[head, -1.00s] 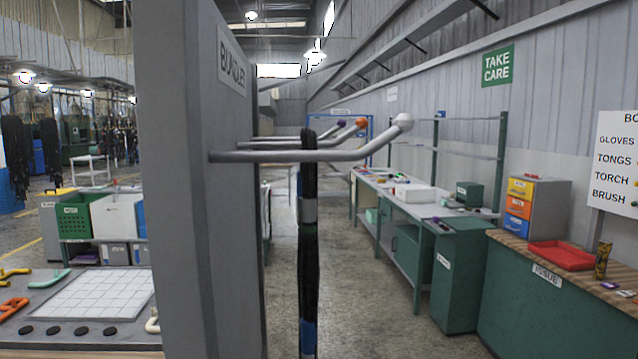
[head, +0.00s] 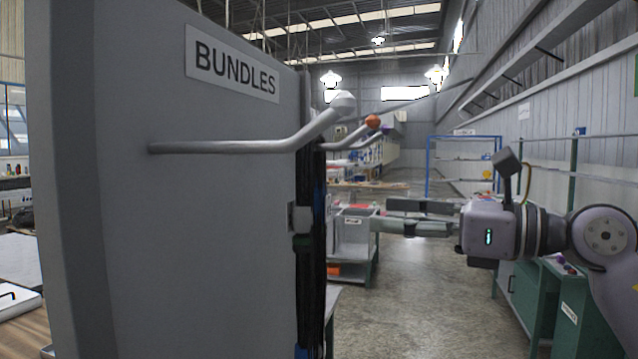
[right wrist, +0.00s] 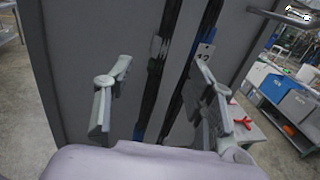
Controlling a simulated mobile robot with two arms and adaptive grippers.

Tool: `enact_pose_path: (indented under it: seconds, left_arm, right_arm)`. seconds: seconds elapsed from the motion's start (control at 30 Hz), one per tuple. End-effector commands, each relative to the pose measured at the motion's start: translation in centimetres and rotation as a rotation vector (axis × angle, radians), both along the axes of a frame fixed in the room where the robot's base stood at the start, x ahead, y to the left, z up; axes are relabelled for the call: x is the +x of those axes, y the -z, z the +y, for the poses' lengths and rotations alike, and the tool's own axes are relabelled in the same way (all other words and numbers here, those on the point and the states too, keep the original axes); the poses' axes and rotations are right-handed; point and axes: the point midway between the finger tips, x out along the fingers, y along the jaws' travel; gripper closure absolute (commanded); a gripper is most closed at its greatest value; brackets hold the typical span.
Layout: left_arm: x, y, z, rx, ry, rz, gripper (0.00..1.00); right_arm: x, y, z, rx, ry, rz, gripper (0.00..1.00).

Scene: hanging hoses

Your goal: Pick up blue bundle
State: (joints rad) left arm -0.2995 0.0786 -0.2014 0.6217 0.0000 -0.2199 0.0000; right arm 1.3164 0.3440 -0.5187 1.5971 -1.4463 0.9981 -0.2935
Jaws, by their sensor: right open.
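Dark hanging bundles (head: 304,270) run down beside the grey panel (head: 215,230) in the head view, overlapping each other. Which one is the blue bundle I cannot tell for sure. My right gripper (head: 380,214) is open, right of the bundles, its fingers pointing at them. In the wrist view its fingers (right wrist: 165,75) stand either side of the strands, apparently empty. My left gripper is not in view.
A grey bin stand (head: 352,240) is behind. Open floor (head: 410,310) lies below my right arm.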

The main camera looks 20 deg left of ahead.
Motion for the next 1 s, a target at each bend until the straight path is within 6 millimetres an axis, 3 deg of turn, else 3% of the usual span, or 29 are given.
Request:
enact_pose_path:
  seconds: [0.17, 0.4, 0.63, 0.83, 1.0]
  left_arm:
    - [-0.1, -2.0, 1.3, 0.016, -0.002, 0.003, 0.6]
    - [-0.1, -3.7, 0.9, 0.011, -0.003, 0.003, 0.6]
    - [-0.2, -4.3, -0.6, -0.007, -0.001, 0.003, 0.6]
    - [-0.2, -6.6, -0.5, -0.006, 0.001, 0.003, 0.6]
    - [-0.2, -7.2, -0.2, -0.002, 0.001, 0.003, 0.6]
  right_arm:
    - [0.9, -0.5, 4.1, 0.003, -0.005, 0.007, 0.5]
    - [2.0, -0.4, 8.4, 0.005, -0.004, 0.007, 0.5]
    - [2.5, -0.2, 9.9, 0.005, -0.002, 0.007, 0.5]
    - [3.4, -0.4, 12.7, 0.006, -0.004, 0.011, 0.5]
    - [3.8, -0.1, 14.4, 0.005, -0.003, 0.007, 0.5]
